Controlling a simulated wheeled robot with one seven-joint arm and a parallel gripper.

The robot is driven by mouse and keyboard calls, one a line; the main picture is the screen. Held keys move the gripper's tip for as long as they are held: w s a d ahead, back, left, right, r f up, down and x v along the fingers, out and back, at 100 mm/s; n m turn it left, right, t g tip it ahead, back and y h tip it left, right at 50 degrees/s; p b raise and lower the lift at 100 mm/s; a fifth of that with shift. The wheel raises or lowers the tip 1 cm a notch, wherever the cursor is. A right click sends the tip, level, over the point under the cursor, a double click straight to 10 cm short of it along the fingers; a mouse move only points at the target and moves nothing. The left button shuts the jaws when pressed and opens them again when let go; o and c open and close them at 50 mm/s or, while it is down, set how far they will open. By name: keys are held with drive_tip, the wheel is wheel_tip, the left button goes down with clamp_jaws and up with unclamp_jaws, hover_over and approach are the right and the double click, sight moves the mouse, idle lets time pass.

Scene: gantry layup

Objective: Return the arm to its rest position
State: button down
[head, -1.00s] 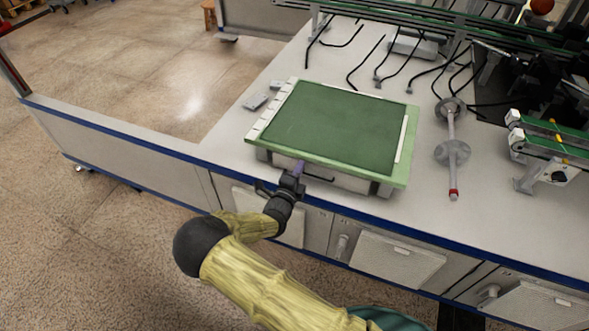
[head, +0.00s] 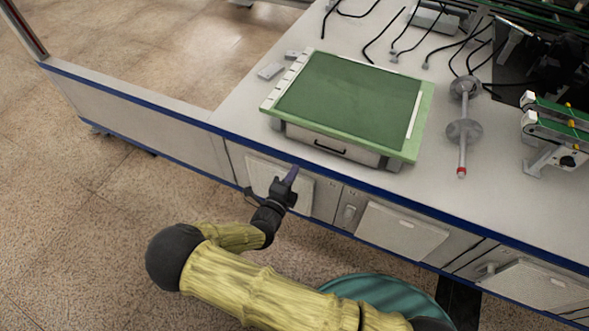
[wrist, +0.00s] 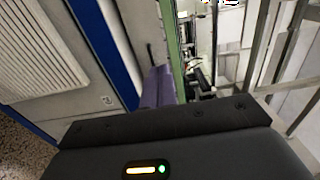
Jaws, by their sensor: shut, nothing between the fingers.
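My gripper (head: 290,176) is in front of the workbench, below the blue front edge, in the head view. Its purple fingers (wrist: 158,88) are together and hold nothing. My arm bends up from the bottom of the head view. A green-topped box (head: 352,98) with a dark handle (head: 330,147) on its front stands on the bench, beyond my gripper and apart from it. The handle lies a little above and right of my fingertips in the head view.
The grey workbench (head: 240,95) has cabinet doors (head: 400,232) along its front. A rod with discs (head: 463,145) and a small green conveyor (head: 560,128) stand at the right. Cables lie at the back. Open floor (head: 90,215) is at the left.

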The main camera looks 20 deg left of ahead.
idle(0.3)
drive_tip(key=d+r+m+g+h, duration=0.2)
drive_tip(key=d+m+g+h, duration=0.25)
drive_tip(key=d+m, duration=0.5)
drive_tip(key=d+r+m+g+h, duration=0.2)
drive_tip(key=d+m+g+h, duration=0.25)
drive_tip(key=d+m, duration=0.5)
drive_tip(key=s+d+r+m+g+y, duration=0.25)
drive_tip(key=d+m+g, duration=0.25)
drive_tip(key=m, duration=0.3)
drive_tip(key=s+d+r+m+g+y, duration=0.25)
drive_tip(key=s+d+m+g, duration=0.2)
drive_tip(key=m, duration=0.45)
drive_tip(key=s+d+r+m+t+y+p, duration=0.1)
drive_tip(key=r+m+p, duration=0.7)
drive_tip(key=r, duration=0.8)
drive_tip(key=s+d+r+m+t+y+p, duration=0.1)
drive_tip(key=d+r+m+y+p, duration=0.3)
drive_tip(key=r+m+p, duration=0.5)
wheel_tip(320, 180, up, 8)
drive_tip(key=t+p, duration=0.1)
drive_tip(key=p, duration=0.4)
drive_tip(key=shift+s+f+y, duration=0.25)
drive_tip(key=shift+y, duration=0.05)
